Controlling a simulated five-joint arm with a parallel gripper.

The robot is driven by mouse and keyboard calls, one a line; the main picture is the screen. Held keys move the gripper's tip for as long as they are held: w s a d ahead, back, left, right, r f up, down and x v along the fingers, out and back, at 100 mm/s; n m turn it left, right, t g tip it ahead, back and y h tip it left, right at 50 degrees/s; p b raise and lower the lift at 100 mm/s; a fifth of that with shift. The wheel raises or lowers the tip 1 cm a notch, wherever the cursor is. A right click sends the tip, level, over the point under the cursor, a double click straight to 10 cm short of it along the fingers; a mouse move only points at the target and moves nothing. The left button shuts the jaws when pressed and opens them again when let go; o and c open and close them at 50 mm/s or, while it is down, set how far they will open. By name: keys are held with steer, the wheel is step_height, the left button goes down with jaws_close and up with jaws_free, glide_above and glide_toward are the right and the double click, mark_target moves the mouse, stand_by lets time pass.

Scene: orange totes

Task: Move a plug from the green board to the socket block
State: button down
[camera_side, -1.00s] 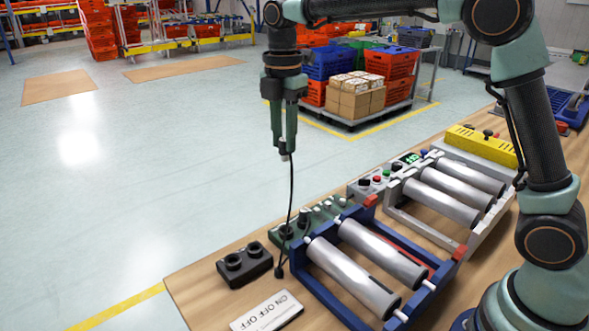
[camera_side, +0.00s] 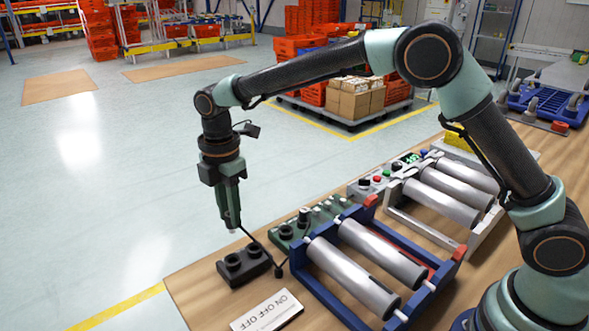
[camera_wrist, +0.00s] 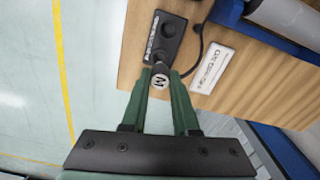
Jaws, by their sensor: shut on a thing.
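My gripper (camera_side: 232,222) is shut on a plug (camera_wrist: 160,78), whose round end with an "M" on it shows between the fingers in the wrist view. A black cable (camera_side: 262,246) runs from the plug down to the table. The green board (camera_side: 288,242) with several dark and grey fittings stands behind the block.
A white label plate (camera_side: 268,311) reading "ON OFF OFF" lies in front of the block. A blue frame with metal rollers (camera_side: 350,278) stands at right. The table's left edge is close to the block, with open floor beyond.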

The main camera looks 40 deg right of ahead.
steer(key=shift+s+a+f, duration=0.1)
steer(key=shift+a+f, duration=0.1)
steer(key=shift+f, duration=0.8)
steer(key=shift+a+f, duration=0.15)
steer(key=shift+f, duration=0.9)
steer(key=shift+s+a+f, duration=0.1)
steer(key=shift+a+f, duration=0.1)
steer(key=shift+f, duration=0.8)
steer(key=shift+f, duration=1.1)
steer(key=c, duration=0.6)
jaws_free()
step_height(320, 180, up, 12)
steer(key=shift+f, duration=0.2)
steer(key=shift+r, duration=0.25)
